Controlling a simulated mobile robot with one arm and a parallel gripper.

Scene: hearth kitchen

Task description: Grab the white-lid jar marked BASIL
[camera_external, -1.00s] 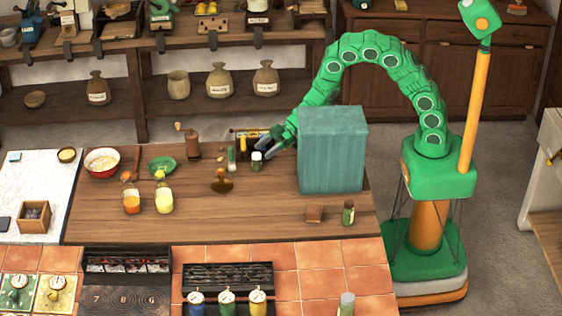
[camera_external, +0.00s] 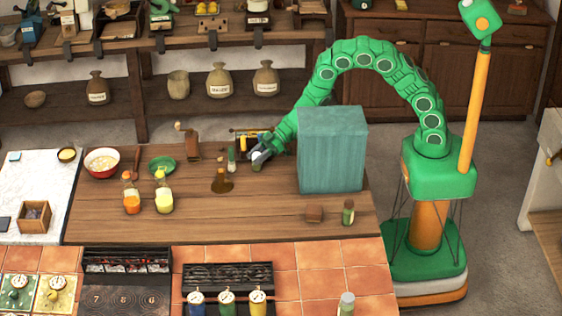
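A small green jar with a white lid (camera_external: 256,166) stands on the wooden counter (camera_external: 270,210), left of the teal box. Its label is too small to read, and my gripper partly covers it. My gripper (camera_external: 257,156) is at this jar from above and the right, with its fingers around or beside the top. I cannot tell whether they touch it. Another slim jar with a pale top (camera_external: 231,160) stands just left of it. A green jar with a brownish lid (camera_external: 348,213) stands near the counter's right front. A further pale-lidded jar (camera_external: 346,304) is at the bottom edge.
A large teal box (camera_external: 332,150) stands right beside my forearm. A rack (camera_external: 246,141) with yellow items is just behind the gripper. The middle front of the counter is clear.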

